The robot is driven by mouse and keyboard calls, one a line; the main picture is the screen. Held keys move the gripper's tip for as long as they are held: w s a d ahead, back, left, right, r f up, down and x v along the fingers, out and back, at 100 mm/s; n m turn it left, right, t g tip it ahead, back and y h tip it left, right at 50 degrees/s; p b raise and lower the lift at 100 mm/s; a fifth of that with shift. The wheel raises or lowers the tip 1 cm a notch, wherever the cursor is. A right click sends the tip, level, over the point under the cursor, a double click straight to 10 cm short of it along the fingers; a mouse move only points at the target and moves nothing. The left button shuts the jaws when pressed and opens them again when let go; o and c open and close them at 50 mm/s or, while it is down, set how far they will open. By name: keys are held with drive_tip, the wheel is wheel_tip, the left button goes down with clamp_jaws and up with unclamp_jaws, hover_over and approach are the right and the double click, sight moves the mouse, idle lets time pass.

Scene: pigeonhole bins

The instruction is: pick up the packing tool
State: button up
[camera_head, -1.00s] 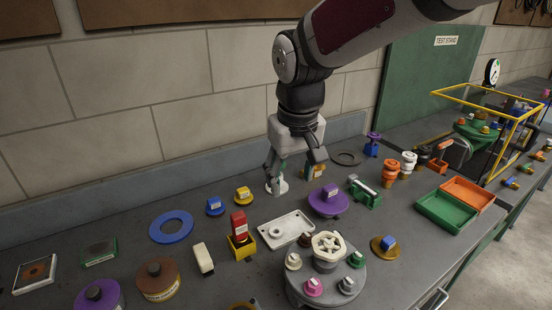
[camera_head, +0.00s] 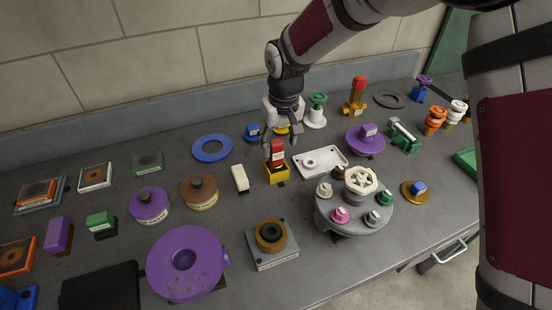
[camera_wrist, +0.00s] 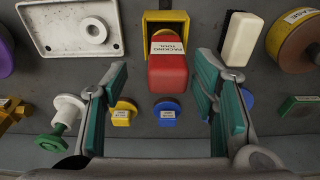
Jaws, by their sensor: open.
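The packing tool (camera_wrist: 168,65) is a red block with a white label reading "PACKING TOOL". It stands upright in a yellow square holder (camera_wrist: 180,22). In the head view the red packing tool (camera_head: 277,153) rises out of the yellow holder (camera_head: 278,174) near the middle of the bench. My gripper (camera_wrist: 165,110) is open and empty, its green-padded fingers to either side and short of the red block in the wrist view. In the head view my gripper (camera_head: 281,138) hangs behind and just above the tool. The tool's lower end is hidden inside the holder.
A white block (camera_head: 240,178) stands left of the holder and a white tray (camera_head: 320,162) lies to its right. Small yellow (camera_wrist: 124,113) and blue (camera_wrist: 167,113) knobs sit beneath my gripper. A round grey stand (camera_head: 353,209) with several knobs is at front right.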

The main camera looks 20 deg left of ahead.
sight(276, 154)
drive_tip(key=f, duration=0.2)
drive_tip(key=a+f+p, duration=0.1)
drive_tip(key=f, duration=0.1)
drive_tip(key=shift+f, duration=0.3)
drive_tip(key=shift+w+f, duration=0.15)
drive_tip(key=shift+f, duration=0.25)
drive_tip(key=c, duration=1.2)
